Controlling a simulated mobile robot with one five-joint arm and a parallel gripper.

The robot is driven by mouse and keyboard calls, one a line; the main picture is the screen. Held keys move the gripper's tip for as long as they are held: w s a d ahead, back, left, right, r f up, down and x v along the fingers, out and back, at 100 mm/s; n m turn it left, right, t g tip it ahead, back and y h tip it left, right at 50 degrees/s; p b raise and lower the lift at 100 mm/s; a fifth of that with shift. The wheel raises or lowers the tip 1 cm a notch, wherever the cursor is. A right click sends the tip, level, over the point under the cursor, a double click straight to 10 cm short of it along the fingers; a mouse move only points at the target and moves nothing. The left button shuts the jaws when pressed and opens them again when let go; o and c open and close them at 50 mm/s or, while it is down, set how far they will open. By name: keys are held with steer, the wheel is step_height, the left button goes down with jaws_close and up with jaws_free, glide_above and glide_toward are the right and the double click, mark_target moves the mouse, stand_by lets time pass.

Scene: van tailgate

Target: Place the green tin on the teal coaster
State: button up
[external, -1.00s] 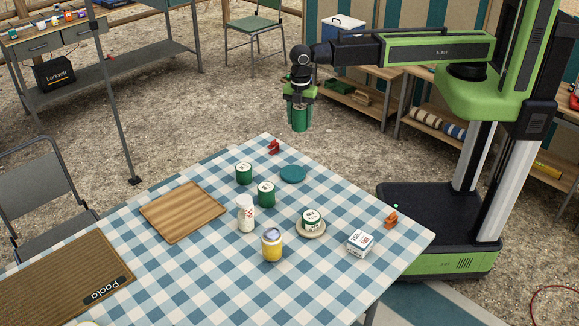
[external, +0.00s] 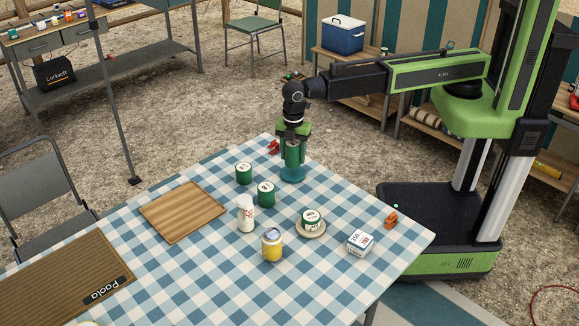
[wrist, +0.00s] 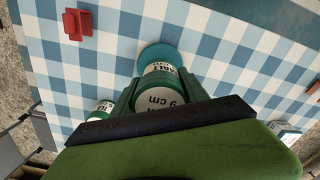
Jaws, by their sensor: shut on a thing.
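My gripper (external: 292,148) is shut on a green tin (external: 292,155) and holds it upright over the teal coaster (external: 292,176) near the table's far corner. In the wrist view the tin (wrist: 160,92) sits between my fingers, with the teal coaster (wrist: 160,51) showing behind it. The tin's base is at or just above the coaster; I cannot tell whether they touch. Two other green tins, one (external: 244,174) to the left and one (external: 266,195) in front, stand on the checked cloth. Another green-and-white tin (external: 312,218) stands on a beige coaster (external: 311,233).
A white shaker bottle (external: 246,214) and a yellow jar (external: 271,245) stand mid-table. A white box (external: 359,243) and an orange clip (external: 391,220) lie at the right. A red clip (external: 273,147) is by the far corner. A wooden board (external: 183,211) lies at the left.

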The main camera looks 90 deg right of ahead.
mark_target(293, 162)
step_height(293, 162, down, 4)
steer(key=b, duration=0.3)
steer(key=shift+r, duration=0.25)
steer(key=shift+f, duration=0.1)
steer(key=o, duration=1.5)
steer(key=shift+o, duration=0.2)
step_height(293, 162, up, 12)
steer(key=p, duration=1.2)
steer(key=shift+r+p, duration=0.25)
steer(key=shift+p, duration=0.1)
steer(key=shift+f, duration=0.1)
